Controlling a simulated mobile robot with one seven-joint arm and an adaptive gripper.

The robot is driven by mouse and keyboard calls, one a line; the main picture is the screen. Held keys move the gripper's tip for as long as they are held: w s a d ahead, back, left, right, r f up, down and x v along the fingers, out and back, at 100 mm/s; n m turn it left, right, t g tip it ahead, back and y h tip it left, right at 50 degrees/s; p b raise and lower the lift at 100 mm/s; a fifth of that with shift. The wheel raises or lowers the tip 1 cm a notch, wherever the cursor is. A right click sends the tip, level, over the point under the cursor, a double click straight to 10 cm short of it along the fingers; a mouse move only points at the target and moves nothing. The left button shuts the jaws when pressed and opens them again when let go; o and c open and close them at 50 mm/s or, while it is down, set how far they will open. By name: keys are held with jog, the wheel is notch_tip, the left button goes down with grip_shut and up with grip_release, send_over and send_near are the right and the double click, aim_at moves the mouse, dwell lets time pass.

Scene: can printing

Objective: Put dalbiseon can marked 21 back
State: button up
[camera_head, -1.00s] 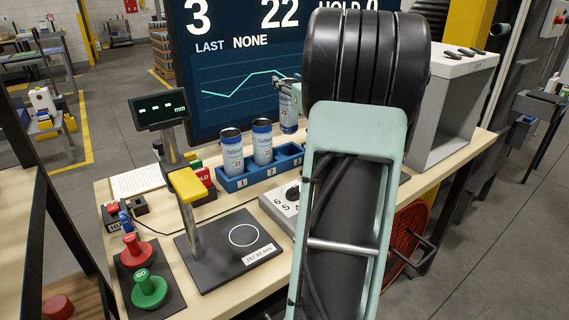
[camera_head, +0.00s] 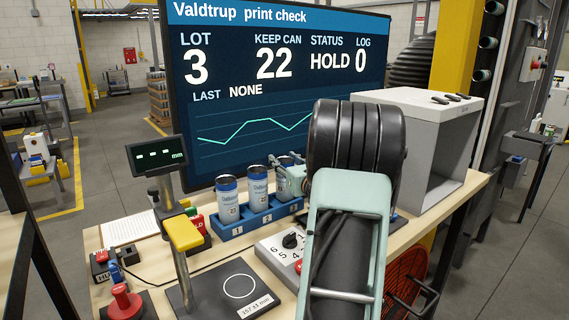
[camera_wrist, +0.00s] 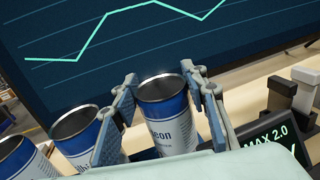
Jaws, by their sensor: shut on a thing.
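A blue-and-white dalbiseon can (camera_wrist: 172,138) is upright between the two fingers of my gripper (camera_wrist: 165,110) in the wrist view. The held can's number is not visible. It is at slot 3, but I cannot tell whether its base rests there. Two similar cans stand in slot 1 (camera_head: 227,203) and slot 2 (camera_head: 257,188), left of it.
A large screen (camera_head: 270,110) stands close behind the rack and reads KEEP CAN 22, HOLD. A dial box (camera_head: 283,249), a gauge stand with a yellow head (camera_head: 184,233) and a dark circle-marked pad (camera_head: 222,292) lie in front. A grey open box (camera_head: 428,110) stands right.

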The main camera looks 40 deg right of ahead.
jog(key=shift+f, duration=0.25)
jog(key=o, duration=0.8)
jog(key=shift+r, duration=0.1)
jog(key=shift+r, duration=0.15)
jog(key=v, duration=1.2)
